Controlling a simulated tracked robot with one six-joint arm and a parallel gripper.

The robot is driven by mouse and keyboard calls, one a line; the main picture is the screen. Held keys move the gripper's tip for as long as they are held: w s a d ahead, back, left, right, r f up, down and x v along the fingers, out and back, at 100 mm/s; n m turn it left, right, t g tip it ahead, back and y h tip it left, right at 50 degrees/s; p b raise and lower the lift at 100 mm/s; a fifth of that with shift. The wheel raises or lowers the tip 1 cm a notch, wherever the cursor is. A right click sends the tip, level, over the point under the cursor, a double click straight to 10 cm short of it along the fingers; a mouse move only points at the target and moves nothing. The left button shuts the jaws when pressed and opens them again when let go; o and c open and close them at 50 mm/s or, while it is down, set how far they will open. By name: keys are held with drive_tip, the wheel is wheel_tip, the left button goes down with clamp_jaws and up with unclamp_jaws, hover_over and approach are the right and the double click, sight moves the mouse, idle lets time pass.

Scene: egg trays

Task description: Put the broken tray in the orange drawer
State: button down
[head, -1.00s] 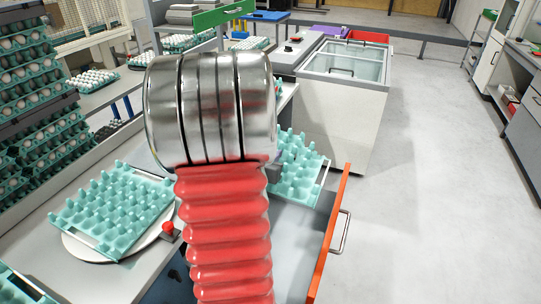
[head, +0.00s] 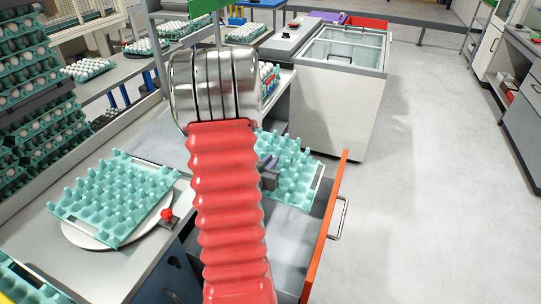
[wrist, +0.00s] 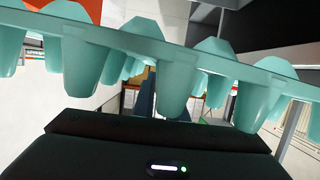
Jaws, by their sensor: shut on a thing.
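A teal egg tray (head: 297,160) is held at its left edge by my gripper (head: 269,170), which is shut on it. The held tray appears above the back part of the open orange drawer (head: 326,232); I cannot tell the height between them. In the wrist view the held tray (wrist: 170,55) spans the picture, cups pointing down, above the dark gripper body. No break shows clearly on it. My red arm hides part of the drawer's left side. The drawer's grey inside shows empty in front of the tray.
Another empty teal tray (head: 120,198) rests on a white round plate (head: 82,236) on the left bench, beside a red knob (head: 167,215). Stacked egg trays (head: 30,100) stand far left. A white glass-topped cabinet (head: 335,100) stands behind the drawer. The floor at right is clear.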

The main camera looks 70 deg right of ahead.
wheel_tip(320, 180, down, 36)
drive_tip(key=shift+r, duration=0.2)
idle(2.0)
drive_tip(key=shift+f, duration=0.9)
idle(0.3)
drive_tip(key=c, duration=1.7)
unclamp_jaws()
drive_tip(key=shift+r, duration=4.95)
